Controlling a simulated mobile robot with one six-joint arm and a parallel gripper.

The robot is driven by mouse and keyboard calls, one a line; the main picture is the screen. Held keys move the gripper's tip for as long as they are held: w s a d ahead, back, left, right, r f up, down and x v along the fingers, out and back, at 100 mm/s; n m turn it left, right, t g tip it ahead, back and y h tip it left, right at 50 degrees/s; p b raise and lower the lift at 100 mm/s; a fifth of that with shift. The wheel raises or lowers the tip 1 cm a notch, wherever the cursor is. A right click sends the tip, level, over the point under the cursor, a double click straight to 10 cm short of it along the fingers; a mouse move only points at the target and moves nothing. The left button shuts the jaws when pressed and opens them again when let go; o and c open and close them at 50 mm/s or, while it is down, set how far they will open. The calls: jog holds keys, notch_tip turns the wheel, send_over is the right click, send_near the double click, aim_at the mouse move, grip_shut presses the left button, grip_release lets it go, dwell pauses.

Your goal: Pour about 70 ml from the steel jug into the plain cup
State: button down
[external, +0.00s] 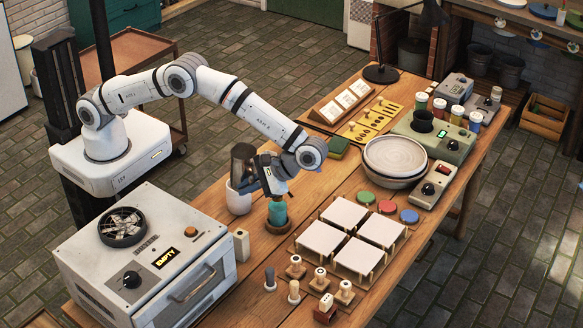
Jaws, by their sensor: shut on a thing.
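My gripper (262,176) is shut on the steel jug (242,162), a dark grey metal vessel, and holds it above the table. The jug is on the left side of the gripper, directly above a plain white cup (238,203). The cup stands upright on the table, its upper part partly hidden by the jug. The jug looks close to upright, perhaps slightly tilted. I cannot see any liquid stream or the level inside the cup.
A white kiln-like box (150,260) is at the front left. White square tiles (350,212) on a rack and stacked bowls (395,158) lie to the right.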

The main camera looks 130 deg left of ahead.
notch_tip(320, 180, down, 11)
dwell(0.4)
jog(key=shift+s+a+r, duration=0.1)
jog(key=shift+a+r, duration=0.05)
jog(key=shift+a, duration=0.05)
jog(key=s+a+r+m+t+h+b, duration=0.2)
jog(key=s+a+r+m+t+h, duration=0.1)
jog(key=t, duration=0.4)
jog(key=s+a+m+h, duration=0.1)
jog(key=s+m+h, duration=0.1)
jog(key=shift+s+r+m+h+b, duration=0.25)
jog(key=shift+r+m+h+b, duration=0.05)
jog(key=shift+r+h, duration=0.1)
dwell(0.7)
jog(key=shift+a, duration=0.1)
jog(key=shift+s+a+r+t, duration=0.1)
jog(key=shift+s+r+t, duration=0.05)
jog(key=shift+r+t, duration=0.15)
